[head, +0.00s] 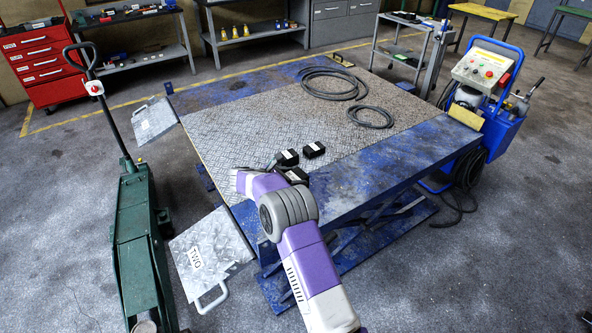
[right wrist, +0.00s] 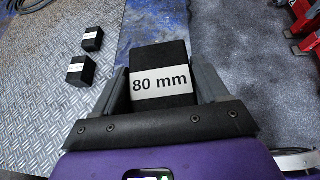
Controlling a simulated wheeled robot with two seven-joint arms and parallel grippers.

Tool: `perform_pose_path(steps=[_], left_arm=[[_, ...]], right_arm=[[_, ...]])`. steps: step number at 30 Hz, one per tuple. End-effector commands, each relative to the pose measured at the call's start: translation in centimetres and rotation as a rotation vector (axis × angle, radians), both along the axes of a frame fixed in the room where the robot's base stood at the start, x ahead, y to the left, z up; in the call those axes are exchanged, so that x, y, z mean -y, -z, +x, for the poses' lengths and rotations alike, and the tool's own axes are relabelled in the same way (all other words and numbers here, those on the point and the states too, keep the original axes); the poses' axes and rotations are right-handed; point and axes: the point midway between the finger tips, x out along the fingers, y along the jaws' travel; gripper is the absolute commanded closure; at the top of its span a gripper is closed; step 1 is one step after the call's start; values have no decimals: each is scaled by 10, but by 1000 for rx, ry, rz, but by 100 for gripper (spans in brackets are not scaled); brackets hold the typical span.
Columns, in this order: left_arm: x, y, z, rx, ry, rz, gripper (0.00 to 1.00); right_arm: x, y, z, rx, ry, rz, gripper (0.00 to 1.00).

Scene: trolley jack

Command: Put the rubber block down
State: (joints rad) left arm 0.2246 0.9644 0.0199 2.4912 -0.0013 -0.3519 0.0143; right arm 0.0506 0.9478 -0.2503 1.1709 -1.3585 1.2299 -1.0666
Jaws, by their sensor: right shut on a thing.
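My right gripper (right wrist: 158,72) is shut on a black rubber block (right wrist: 164,60) with a white "80 mm" label. A finger lies on each side of it. In the head view this block (head: 296,175) shows as a dark shape just past my purple arm, near the border of the tread plate and the blue strip. The gripper itself is mostly hidden there. Two smaller black blocks with white labels stand apart from it on the tread plate, one nearer (right wrist: 77,71) and one farther (right wrist: 92,39). Whether the held block touches the surface below, I cannot tell. My left gripper is out of view.
The blue lift table (head: 360,185) has wide bare areas. Hose loops (head: 335,84) lie at its back. A green trolley jack (head: 138,235) stands at the left, near a hinged metal flap (head: 207,250). A blue control cart (head: 490,100) stands at the right.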

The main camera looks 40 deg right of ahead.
Motion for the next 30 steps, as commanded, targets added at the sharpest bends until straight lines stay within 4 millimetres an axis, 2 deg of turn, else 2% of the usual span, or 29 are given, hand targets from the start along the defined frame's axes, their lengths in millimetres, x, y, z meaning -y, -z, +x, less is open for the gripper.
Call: perform_pose_path(steps=[8, 21, 30], left_arm=[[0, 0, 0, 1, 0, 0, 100], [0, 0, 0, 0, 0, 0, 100], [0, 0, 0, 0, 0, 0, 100]], right_arm=[[-63, 22, -33, -2, -147, -1, 85], [-202, 79, -109, -5, -480, -3, 85], [-267, 104, -143, -1, -630, -4, 85]])
